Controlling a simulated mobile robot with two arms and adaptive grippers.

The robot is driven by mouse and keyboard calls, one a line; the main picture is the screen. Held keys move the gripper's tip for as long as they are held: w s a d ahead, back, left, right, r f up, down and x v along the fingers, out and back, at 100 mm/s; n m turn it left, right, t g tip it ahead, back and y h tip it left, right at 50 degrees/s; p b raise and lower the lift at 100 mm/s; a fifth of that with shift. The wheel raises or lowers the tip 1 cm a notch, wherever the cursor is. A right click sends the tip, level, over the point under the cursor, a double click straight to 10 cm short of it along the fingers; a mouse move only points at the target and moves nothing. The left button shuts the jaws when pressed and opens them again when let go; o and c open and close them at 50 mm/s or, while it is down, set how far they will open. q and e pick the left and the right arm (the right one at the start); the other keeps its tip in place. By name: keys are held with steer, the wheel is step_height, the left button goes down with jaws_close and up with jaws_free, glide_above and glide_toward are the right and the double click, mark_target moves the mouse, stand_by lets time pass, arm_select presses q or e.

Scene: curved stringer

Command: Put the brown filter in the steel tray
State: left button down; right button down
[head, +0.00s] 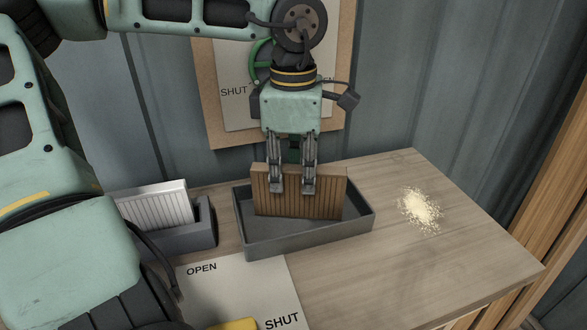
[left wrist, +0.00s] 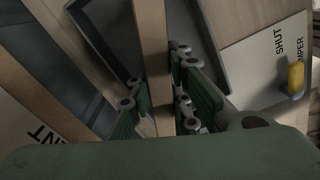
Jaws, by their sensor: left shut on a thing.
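The brown filter (head: 299,196) is a ribbed brown panel standing upright on its long edge, within the outline of the steel tray. The steel tray (head: 308,241) is a dark grey, shallow open box on the table. My left gripper (head: 293,188) is shut on the filter's top edge from above. In the left wrist view the filter (left wrist: 152,60) runs between the fingers (left wrist: 163,112), with the tray (left wrist: 205,48) beneath. The filter's lower edge is close to the tray floor; I cannot tell whether it touches. My right gripper is out of view.
A white ribbed filter (head: 158,207) stands in a grey holder (head: 190,238) left of the tray. A pale powder pile (head: 420,208) lies on the table (head: 400,270) to the right. A sheet marked OPEN and SHUT (head: 240,290) lies in front. A wall board (head: 210,90) stands behind.

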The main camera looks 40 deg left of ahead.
arm_select(q)
steer(key=c, duration=2)
jaws_free()
steer(key=o, duration=0.4)
steer(key=shift+d, duration=0.1)
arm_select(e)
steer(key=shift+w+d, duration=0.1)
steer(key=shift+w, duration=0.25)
arm_select(q)
steer(key=shift+r, duration=0.15)
